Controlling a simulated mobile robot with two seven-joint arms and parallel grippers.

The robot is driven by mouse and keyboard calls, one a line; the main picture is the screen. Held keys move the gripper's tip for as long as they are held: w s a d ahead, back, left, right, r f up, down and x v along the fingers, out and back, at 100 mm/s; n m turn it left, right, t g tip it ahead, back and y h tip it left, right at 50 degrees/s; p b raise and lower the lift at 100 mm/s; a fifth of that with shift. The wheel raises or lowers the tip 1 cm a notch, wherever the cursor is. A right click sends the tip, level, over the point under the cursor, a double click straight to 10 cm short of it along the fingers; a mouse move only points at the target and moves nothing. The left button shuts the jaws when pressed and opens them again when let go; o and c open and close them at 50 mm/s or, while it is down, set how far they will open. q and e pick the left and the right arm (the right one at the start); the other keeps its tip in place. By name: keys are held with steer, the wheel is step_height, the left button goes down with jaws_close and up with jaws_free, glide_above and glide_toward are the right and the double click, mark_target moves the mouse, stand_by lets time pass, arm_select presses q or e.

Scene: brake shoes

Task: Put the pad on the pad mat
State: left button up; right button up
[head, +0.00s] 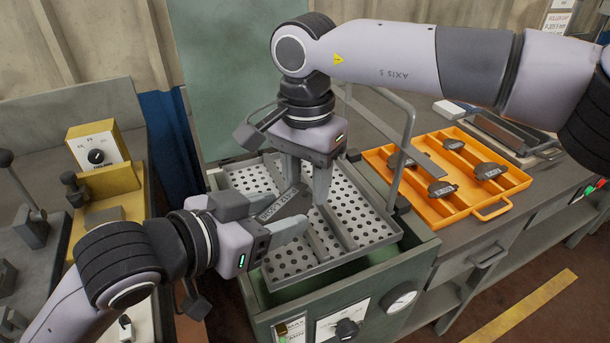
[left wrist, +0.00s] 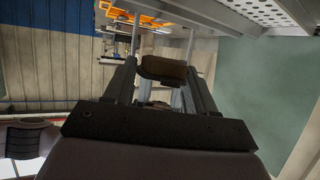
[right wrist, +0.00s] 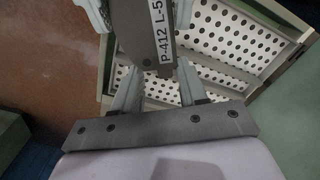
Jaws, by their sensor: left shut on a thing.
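The pad (head: 283,204) is a dark, flat piece with a white printed label, held above a perforated tray. My left gripper (head: 290,228) is shut on it, and the pad also shows between the fingers in the left wrist view (left wrist: 163,70). My right gripper (head: 308,190) is over the tray, its fingers spread apart at the pad. In the right wrist view the labelled pad (right wrist: 150,40) lies between these fingers; contact with them cannot be told. I cannot make out the pad mat with certainty.
The perforated tray (head: 372,222) sits in a green open-topped machine (head: 420,255) with a raised lid (head: 210,70). An orange tray (head: 455,213) with several dark pads stands on the right bench. A yellow block with a dial (head: 95,155) stands at left.

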arm_select(q)
steer(key=o, duration=1.4)
steer(key=shift+s+d, duration=0.2)
steer(key=shift+o, duration=0.2)
steer(key=shift+r, duration=0.1)
